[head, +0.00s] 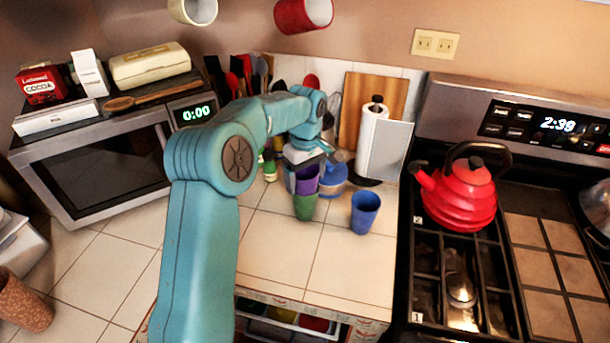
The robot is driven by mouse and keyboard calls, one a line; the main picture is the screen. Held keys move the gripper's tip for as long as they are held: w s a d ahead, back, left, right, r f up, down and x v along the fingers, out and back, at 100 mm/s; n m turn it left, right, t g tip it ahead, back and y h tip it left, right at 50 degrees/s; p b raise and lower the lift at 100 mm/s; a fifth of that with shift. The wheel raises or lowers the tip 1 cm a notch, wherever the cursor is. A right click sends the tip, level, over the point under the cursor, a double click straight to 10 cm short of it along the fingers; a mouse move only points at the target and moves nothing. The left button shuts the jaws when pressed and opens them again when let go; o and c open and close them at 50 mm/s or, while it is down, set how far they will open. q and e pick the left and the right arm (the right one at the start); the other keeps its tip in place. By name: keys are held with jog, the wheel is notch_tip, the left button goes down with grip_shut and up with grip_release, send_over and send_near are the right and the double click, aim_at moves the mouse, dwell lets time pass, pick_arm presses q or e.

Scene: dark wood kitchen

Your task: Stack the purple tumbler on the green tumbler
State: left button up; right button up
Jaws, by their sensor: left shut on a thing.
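The purple tumbler (307,177) is upright on the tiled counter side of the scene, directly above the green tumbler (305,206). Its lower end meets or sits in the green tumbler's rim; I cannot tell whether its weight rests there. The green tumbler stands upright on the counter. My left gripper (304,163) reaches over from the left and is shut on the purple tumbler. Part of the purple tumbler is hidden by the gripper. My right gripper is not in view.
A blue tumbler (365,212) stands just right of the green one. A blue pot-like item (333,181), bottles (270,166) and a paper towel holder (372,140) are behind. The stove with a red kettle (459,194) is right. The counter's front is clear.

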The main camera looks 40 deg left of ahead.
pick_arm(q)
jog(key=o, duration=0.9)
jog(key=shift+w+f, duration=0.1)
notch_tip(320, 180, up, 9)
jog(key=shift+f, duration=0.1)
